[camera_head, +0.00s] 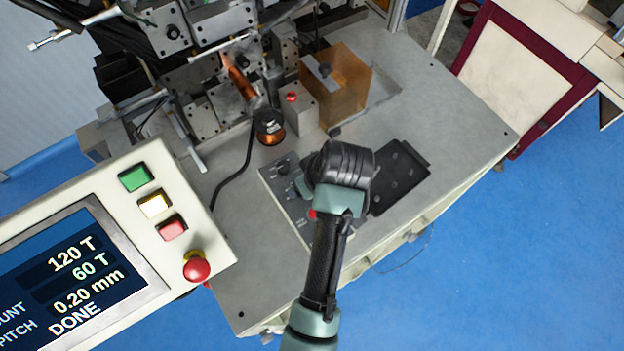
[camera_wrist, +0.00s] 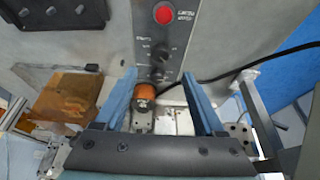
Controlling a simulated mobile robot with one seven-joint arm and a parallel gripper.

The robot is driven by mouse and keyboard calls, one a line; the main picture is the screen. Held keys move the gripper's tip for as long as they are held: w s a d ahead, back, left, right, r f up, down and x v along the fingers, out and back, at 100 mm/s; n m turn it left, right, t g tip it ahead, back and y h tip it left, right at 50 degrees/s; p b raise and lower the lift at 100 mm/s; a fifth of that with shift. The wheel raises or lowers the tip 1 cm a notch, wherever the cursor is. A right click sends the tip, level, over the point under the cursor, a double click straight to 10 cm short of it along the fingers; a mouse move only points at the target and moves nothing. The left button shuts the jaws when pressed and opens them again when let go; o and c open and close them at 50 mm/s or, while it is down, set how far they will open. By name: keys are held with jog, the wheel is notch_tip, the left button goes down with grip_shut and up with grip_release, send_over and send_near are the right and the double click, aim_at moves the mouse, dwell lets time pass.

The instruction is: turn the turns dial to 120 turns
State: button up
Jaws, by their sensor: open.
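The control panel (camera_wrist: 176,33) lies on the machine table and carries two dark dials and a red button. One dial (camera_wrist: 160,52) and a second dial (camera_wrist: 157,75) show in the wrist view; their labels are too small to tell which is the turns dial. My gripper (camera_wrist: 158,76) is open and empty, with its blue fingers on either side of the second dial's place in the picture; contact cannot be told. In the head view my gripper (camera_head: 300,187) covers part of the panel (camera_head: 272,182). The display (camera_head: 80,275) reads 120 T, 60 T, 0.20 mm and DONE.
A copper coil (camera_head: 269,130) stands on the winder behind the panel. An amber block (camera_head: 340,85) and a grey box with a red button (camera_head: 293,105) stand nearby. A black tray (camera_head: 402,178) lies right of my gripper. A black cable (camera_head: 243,165) runs left of the panel.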

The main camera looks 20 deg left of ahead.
jog(key=shift+v, duration=1.85)
